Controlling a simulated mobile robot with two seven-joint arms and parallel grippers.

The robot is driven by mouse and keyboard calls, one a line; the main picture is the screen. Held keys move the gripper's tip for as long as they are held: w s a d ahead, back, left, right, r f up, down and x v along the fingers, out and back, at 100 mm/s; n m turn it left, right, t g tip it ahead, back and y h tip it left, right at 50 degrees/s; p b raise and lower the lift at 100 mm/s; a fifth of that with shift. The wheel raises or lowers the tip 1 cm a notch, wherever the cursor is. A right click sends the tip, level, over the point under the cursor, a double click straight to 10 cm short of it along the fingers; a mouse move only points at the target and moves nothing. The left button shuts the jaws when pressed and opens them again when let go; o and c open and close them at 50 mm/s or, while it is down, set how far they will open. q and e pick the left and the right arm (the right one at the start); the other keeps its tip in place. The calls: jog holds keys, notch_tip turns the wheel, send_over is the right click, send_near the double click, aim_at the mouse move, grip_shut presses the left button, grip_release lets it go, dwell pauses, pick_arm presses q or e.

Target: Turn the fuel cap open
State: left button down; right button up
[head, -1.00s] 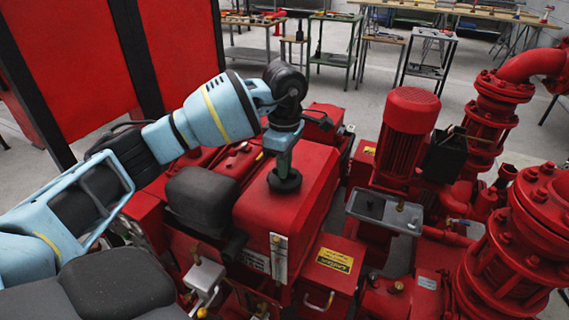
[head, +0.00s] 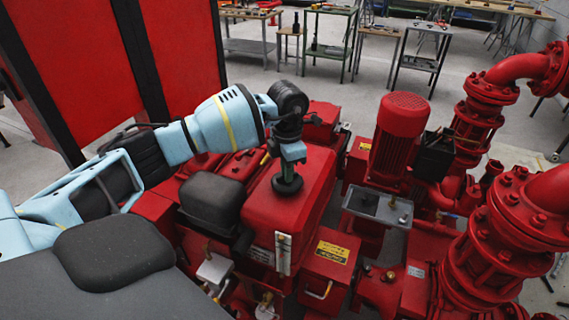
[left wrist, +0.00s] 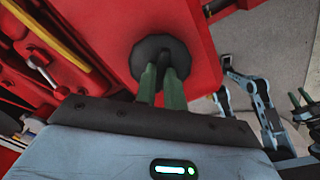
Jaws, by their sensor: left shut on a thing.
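The black round fuel cap (head: 287,185) sits on top of the red fuel tank (head: 315,180) in the head view. My left gripper (head: 290,166) points down at the cap from above, its green fingers on the cap's raised middle. In the left wrist view, the cap (left wrist: 150,50) shows as a dark disc on the red tank top (left wrist: 195,40), with the green fingers of my left gripper (left wrist: 163,75) shut on it. The fingers hide part of the cap. The cap appears seated flat on the tank. My right gripper is not in the head view; green fingers (left wrist: 301,98) show at the right edge of the left wrist view.
A black box-shaped part (head: 212,200) stands left of the tank. A red motor (head: 398,135) and large red pipes (head: 510,225) stand to the right. A red cabinet (head: 70,70) rises at the back left. Workbenches (head: 330,40) stand far behind, with open floor before them.

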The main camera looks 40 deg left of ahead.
pick_arm(q)
jog(key=n+p, duration=0.1)
jog(key=n, duration=0.2)
jog(key=n+p, duration=0.1)
jog(key=shift+r+n+p, duration=0.3)
jog(key=shift+p, duration=0.05)
jog(key=n+p, duration=0.1)
jog(key=n, duration=0.2)
jog(key=shift+f+p, duration=0.15)
jog(key=shift+p, duration=0.25)
jog(key=shift+f+n, duration=0.1)
jog(key=shift+n, duration=0.5)
pick_arm(e)
jog(key=w+r+t, duration=0.1)
jog(key=w+r, duration=0.2)
jog(key=r, duration=0.3)
jog(key=shift+d, duration=0.3)
jog(key=shift+w+r, duration=0.2)
jog(key=shift+w, duration=0.05)
pick_arm(q)
jog(key=c, duration=1.5)
grip_release()
notch_tip(320, 180, up, 8)
jog(key=shift+f+p, duration=0.15)
jog(key=shift+p, duration=0.15)
pick_arm(e)
jog(key=shift+w+r, duration=0.1)
jog(key=shift+r, duration=0.05)
